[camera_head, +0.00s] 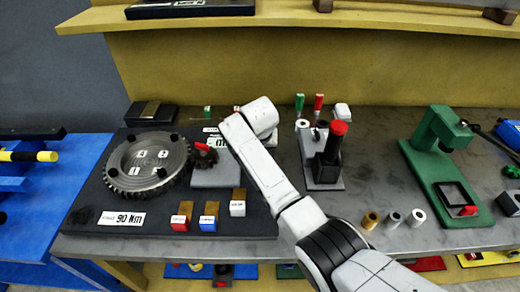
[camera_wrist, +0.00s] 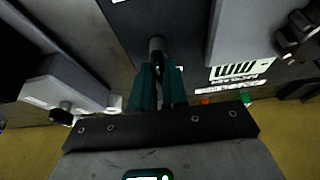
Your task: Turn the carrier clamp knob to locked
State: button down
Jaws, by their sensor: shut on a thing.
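My gripper (camera_wrist: 158,72) shows in the wrist view with its teal fingers close together around a small grey cylindrical knob (camera_wrist: 157,45). The knob stands up from a dark plate (camera_wrist: 130,20), and its lower part is hidden between the fingers. I take it to be the carrier clamp knob; no locked or unlocked mark on it is readable. In the head view my white arm reaches over the right edge of the dark base plate (camera_head: 110,195), and it hides the fingers and the knob.
A red-topped press (camera_head: 328,158) stands close right of my arm. A green stand (camera_head: 440,175) is farther right. Several small cylinders stand in front.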

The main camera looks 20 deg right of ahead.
jog(key=shift+w+r, duration=0.1)
jog(key=c, duration=1.1)
grip_release()
jog(key=shift+c, duration=0.2)
jog(key=v, duration=1)
jog(key=shift+s+r+b, duration=0.2)
jog(key=shift+r+b, duration=0.05)
jog(key=shift+b, duration=0.2)
jog(key=shift+a+f, duration=0.1)
